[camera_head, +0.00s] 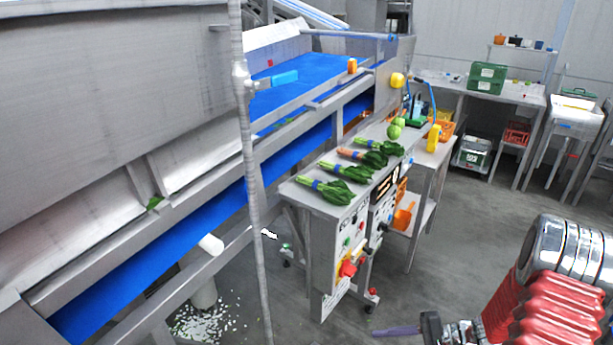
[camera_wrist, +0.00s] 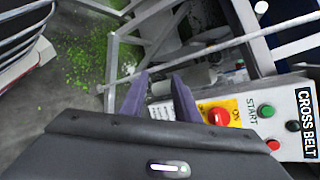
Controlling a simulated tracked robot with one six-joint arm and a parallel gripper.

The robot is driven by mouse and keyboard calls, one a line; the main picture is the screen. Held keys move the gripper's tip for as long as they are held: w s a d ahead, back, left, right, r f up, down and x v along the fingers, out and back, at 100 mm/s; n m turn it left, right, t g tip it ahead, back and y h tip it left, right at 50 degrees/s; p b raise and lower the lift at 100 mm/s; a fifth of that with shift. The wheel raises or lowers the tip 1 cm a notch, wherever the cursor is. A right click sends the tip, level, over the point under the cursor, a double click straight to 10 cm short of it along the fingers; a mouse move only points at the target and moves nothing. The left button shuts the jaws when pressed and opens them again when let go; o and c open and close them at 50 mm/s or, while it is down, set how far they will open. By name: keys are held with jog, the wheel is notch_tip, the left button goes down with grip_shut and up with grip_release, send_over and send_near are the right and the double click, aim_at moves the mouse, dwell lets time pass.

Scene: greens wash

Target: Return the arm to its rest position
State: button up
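My gripper (camera_wrist: 160,80) shows in the wrist view with its two purple fingers apart and nothing between them. In the head view my gripper (camera_head: 397,331) is at the bottom edge, right of centre, with a purple finger pointing left over the floor. My arm, with a red ribbed sleeve, fills the lower right corner of the head view. In the wrist view, a control panel (camera_wrist: 262,112) labelled CROSS BELT lies beyond and to the right of the fingers. I cannot tell the exact gap between fingers and panel.
The bench (camera_head: 330,208) bears several bunches of greens (camera_head: 330,189) and has controls on its front. A blue conveyor (camera_head: 170,270) runs along the left, behind an upright pole (camera_head: 252,170). Open floor (camera_head: 470,230) lies right of the bench. Scraps (camera_wrist: 90,58) litter the floor.

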jog(key=s+r+n+g+h, duration=0.4)
jog(key=s+r+h, duration=0.5)
jog(key=s+r, duration=0.3)
jog(key=s+a+r+n+t+h, duration=0.2)
jog(key=r+t, duration=0.1)
jog(key=r, duration=0.6)
jog(key=s+a+r+n+t+h, duration=0.2)
jog(key=a+r+n+t, duration=0.1)
jog(key=r, duration=0.6)
jog(key=shift+r+t, duration=0.25)
jog(key=shift+t, duration=0.15)
jog(key=shift+s, duration=0.1)
